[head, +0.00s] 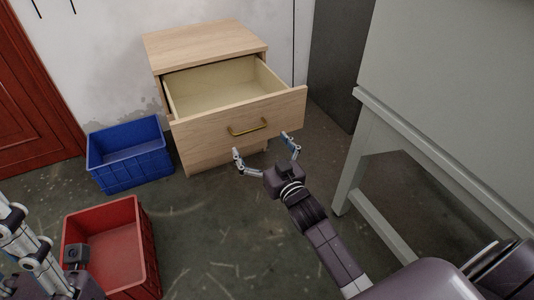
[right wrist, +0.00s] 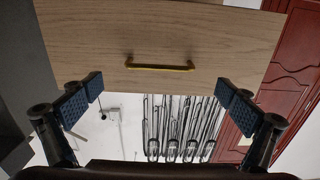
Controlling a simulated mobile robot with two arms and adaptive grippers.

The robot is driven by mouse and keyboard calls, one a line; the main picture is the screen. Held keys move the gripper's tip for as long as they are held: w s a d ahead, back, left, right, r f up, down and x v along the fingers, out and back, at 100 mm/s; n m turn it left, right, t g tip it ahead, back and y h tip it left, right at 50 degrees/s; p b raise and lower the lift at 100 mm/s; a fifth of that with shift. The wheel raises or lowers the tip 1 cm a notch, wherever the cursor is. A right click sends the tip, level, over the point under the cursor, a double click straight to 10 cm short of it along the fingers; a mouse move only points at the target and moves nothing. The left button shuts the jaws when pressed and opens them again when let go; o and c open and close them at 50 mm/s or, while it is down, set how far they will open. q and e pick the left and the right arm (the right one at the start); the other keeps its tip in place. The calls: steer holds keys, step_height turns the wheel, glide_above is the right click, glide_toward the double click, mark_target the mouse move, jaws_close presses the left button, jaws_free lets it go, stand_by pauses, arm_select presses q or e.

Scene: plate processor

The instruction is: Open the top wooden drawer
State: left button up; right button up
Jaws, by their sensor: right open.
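The top wooden drawer (head: 240,119) of the light wood cabinet (head: 205,45) stands pulled well out, and its pale inside looks empty. Its brass handle (head: 248,127) is on the front panel and also shows in the right wrist view (right wrist: 160,67). My right gripper (head: 264,148) is open and empty, just in front of and below the handle. In the right wrist view its two fingers (right wrist: 161,90) are spread wide, apart from the handle. My left gripper (head: 40,258) is partly seen at the lower left, away from the drawer; its fingers are unclear.
A blue crate (head: 130,172) stands on the floor left of the cabinet. A red crate (head: 143,240) is nearer, beside my left arm. A grey table (head: 347,175) stands close on the right of my right arm. A red door (head: 35,110) is at the far left.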

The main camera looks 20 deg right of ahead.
steer(key=shift+s+d, duration=0.1)
steer(key=shift+s, duration=2.65)
